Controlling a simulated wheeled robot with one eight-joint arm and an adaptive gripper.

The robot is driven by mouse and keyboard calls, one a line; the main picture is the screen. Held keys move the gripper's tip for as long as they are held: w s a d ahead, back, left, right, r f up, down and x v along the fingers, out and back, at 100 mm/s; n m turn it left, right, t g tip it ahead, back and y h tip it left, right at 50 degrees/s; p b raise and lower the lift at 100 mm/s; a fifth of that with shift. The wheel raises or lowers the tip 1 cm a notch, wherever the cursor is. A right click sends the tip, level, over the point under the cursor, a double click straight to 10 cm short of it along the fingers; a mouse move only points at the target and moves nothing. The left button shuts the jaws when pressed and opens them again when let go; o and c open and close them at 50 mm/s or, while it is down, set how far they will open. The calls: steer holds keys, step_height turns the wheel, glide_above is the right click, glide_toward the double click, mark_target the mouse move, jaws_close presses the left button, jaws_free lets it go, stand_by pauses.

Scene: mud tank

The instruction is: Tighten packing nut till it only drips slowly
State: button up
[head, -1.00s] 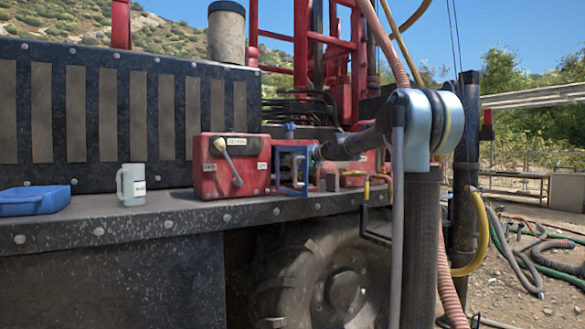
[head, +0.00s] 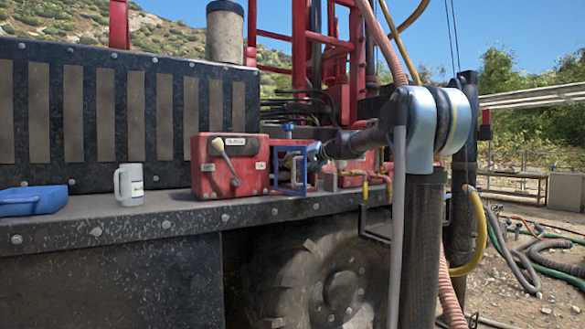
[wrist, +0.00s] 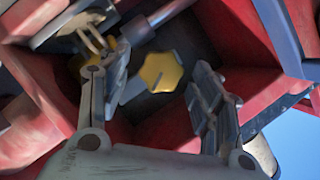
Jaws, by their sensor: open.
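My gripper (wrist: 164,64) is open, with one jaw on each side of this piece and visible space to both jaws. In the head view my gripper (head: 315,153) is small, at the blue frame (head: 290,170) beside the red box. The nut cannot be made out there, and no water or drip is visible.
A red box with a lever (head: 229,167) stands left of the blue frame on the truck deck (head: 150,222). Red walls (wrist: 170,128) surround the gripper closely. Hoses (head: 530,262) lie at right.

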steer(key=v, duration=0.9)
steer(key=shift+d, duration=0.15)
steer(key=s+d+f+g+h, duration=0.1)
steer(key=s+d+f+h, duration=0.4)
steer(key=s+f, duration=0.65)
steer(key=s+d+f+g+h, duration=0.1)
steer(key=s+d+f+h, duration=0.2)
steer(key=s+d+f, duration=0.8)
steer(key=s+d+f+g+h, duration=0.15)
steer(key=s+f+h, duration=0.25)
steer(key=s+f, duration=0.8)
steer(key=s+f+g, duration=0.3)
steer(key=s+f, duration=0.8)
steer(key=f, duration=0.2)
steer(key=shift+d+f+g, duration=0.2)
steer(key=shift+d+g, duration=0.05)
steer(key=shift+g, duration=0.1)
